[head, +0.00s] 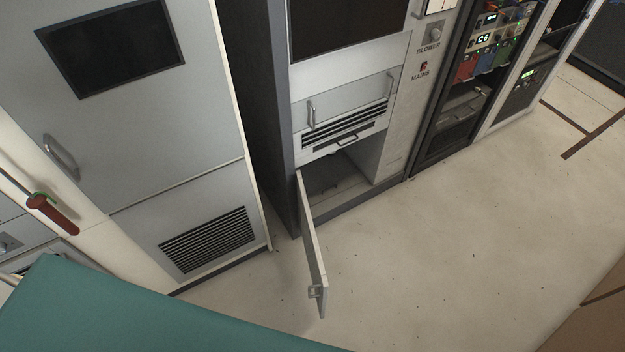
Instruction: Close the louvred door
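A small low door (313,250) stands swung out from the bottom compartment of the grey rack in the middle of the head view. It is hinged at the compartment's left side and seen nearly edge-on, so I cannot tell whether its face is louvred. A small latch (317,292) shows near its free end. The open compartment (340,178) behind it looks mostly empty. Neither of my grippers is in view.
A grey cabinet (150,140) with a vent grille (208,240) stands to the left. A teal surface (140,315) fills the lower left. Equipment racks (480,90) line the right back. The pale floor (440,240) right of the door is clear.

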